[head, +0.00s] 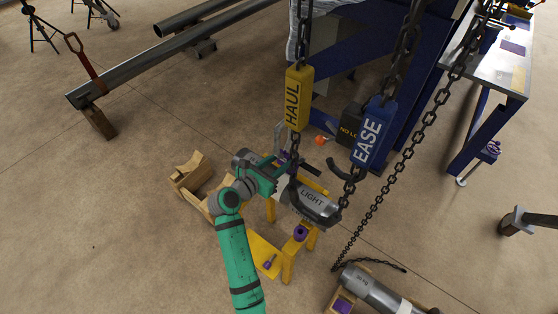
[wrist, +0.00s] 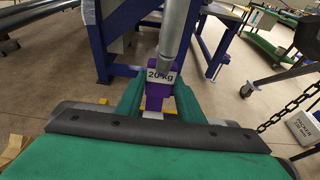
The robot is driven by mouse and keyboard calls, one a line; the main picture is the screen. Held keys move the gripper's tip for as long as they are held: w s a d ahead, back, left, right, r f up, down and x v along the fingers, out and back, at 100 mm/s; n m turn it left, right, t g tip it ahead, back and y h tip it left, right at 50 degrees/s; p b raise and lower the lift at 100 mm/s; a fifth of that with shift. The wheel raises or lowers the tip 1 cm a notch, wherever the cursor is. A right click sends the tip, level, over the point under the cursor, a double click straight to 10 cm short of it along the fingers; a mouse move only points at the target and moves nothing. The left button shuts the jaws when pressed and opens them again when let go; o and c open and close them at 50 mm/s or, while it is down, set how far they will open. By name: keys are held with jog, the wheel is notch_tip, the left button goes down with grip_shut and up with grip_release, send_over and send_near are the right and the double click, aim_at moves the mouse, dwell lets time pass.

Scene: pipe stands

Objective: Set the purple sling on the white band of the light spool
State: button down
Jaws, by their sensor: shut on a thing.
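The purple sling shows in the wrist view as a purple block (wrist: 153,88) with a white "20 kg" label. My gripper (wrist: 158,98) is shut on it, a green finger on each side. The light spool (head: 312,203) is a silver cylinder marked "LIGHT", lying tilted above a yellow stand.
Chains with a yellow HAUL block (head: 299,98) and a blue EASE block (head: 374,132) hang close by the spool. A yellow stand (head: 289,262) is below. Wooden cradles (head: 190,176) lie left. Another pipe (head: 372,292) lies at lower right. Open floor lies to the left.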

jog(key=shift+f, duration=3.4)
dwell(0.5)
jog(key=shift+f, duration=0.8)
jog(key=c, duration=1.6)
grip_release()
jog(key=o, duration=0.4)
jog(key=o, duration=0.6)
jog(key=shift+c, duration=0.2)
jog(key=shift+s, duration=0.1)
